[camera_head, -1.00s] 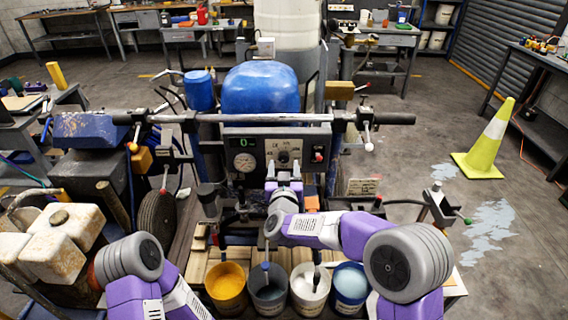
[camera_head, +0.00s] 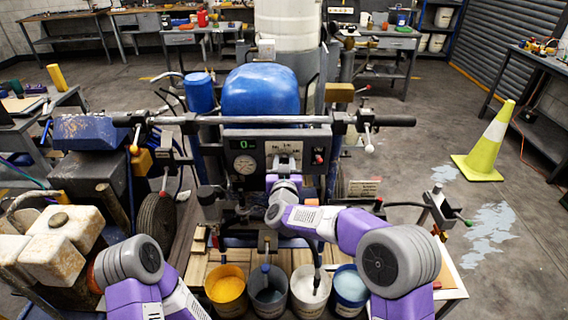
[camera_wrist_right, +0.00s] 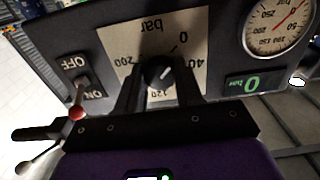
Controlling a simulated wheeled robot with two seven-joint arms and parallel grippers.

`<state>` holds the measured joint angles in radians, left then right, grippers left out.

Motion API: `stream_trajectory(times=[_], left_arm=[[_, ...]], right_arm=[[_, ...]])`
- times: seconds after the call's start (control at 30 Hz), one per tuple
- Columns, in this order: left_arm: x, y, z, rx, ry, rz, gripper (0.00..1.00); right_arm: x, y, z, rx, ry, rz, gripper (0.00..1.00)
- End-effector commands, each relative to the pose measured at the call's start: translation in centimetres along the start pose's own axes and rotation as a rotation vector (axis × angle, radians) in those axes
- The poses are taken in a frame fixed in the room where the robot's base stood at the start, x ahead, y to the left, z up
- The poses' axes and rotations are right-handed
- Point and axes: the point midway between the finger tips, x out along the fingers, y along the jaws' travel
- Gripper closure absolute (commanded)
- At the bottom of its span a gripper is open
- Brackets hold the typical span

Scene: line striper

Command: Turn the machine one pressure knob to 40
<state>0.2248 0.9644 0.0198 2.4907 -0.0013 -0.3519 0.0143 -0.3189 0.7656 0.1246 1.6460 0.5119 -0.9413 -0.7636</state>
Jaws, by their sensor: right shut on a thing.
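The machine's control panel (camera_head: 262,150) carries a pressure knob on a pale dial plate (camera_wrist_right: 190,75). My right gripper (camera_head: 284,165) is at the panel and covers much of the knob in the head view. In the right wrist view the dark round knob (camera_wrist_right: 160,72) sits between the fingertips of the right gripper (camera_wrist_right: 160,82), which is shut on it. The picture is upside down there, and the knob's white mark points up and right, towards the 0. The green digital display (camera_wrist_right: 250,84) reads 0 bar. My left gripper is out of view.
A round gauge (camera_wrist_right: 277,25) and an ON/OFF switch (camera_wrist_right: 82,88) with a red-tipped lever flank the dial. A long handlebar (camera_head: 240,119) runs above the panel. Paint buckets (camera_head: 227,290) stand below, under my right arm. A yellow cone (camera_head: 485,145) stands right.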

Motion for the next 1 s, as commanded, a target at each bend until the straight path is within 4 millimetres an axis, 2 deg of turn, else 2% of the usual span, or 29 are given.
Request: stream_trajectory(times=[0.27,0.47,1.0], left_arm=[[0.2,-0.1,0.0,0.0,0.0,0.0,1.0],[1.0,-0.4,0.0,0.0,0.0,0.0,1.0],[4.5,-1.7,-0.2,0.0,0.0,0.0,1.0]], right_arm=[[0.0,0.0,0.1,0.019,0.0,0.001,0.95],[0.0,0.0,0.2,0.098,0.0,0.0,0.95],[0.0,0.0,0.4,0.549,-0.001,-0.001,0.95]])
